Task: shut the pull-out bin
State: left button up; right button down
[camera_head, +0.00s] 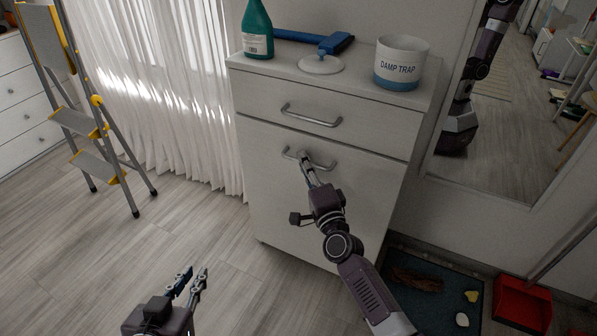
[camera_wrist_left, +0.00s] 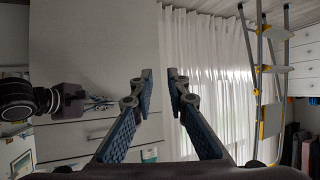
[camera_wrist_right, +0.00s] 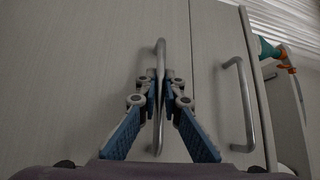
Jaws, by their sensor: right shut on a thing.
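The pull-out bin (camera_head: 275,200) is the tall pale lower front of the white cabinet. Its front looks about flush with the drawer above, and no open gap shows. My right gripper (camera_head: 304,160) is shut on the bin's metal bar handle (camera_head: 325,166). In the right wrist view the handle (camera_wrist_right: 160,52) runs between the closed fingers (camera_wrist_right: 158,85). My left gripper (camera_head: 194,272) is open and empty, low over the floor in front of the cabinet and to its left. In the left wrist view its fingertips (camera_wrist_left: 160,76) are apart.
The drawer (camera_head: 350,125) above has its own handle. On the cabinet top stand a green bottle (camera_head: 257,30), a blue-handled tool (camera_head: 310,39), a white lid (camera_head: 320,64) and a damp trap tub (camera_head: 400,62). A stepladder (camera_head: 95,130) stands left; a mat (camera_head: 440,285) and red dustpan (camera_head: 523,303) lie right.

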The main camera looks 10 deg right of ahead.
pick_arm(q)
jog(key=shift+w+d+r+t, duration=0.15)
jog(key=shift+w+r+t, duration=0.1)
jog(key=shift+r, duration=0.25)
jog(key=shift+w+d+r+t, duration=0.1)
jog(key=shift+w+r+t, duration=0.15)
jog(key=shift+r, duration=0.2)
pick_arm(e)
jog(key=shift+w+d+r, duration=0.1)
jog(key=shift+w+d, duration=0.3)
jog(key=c, duration=2.3)
grip_release()
jog(key=shift+w, duration=0.1)
jog(key=shift+c, duration=0.2)
pick_arm(q)
jog(key=shift+f, duration=0.1)
pick_arm(e)
jog(key=v, duration=1.2)
jog(key=shift+d, duration=0.1)
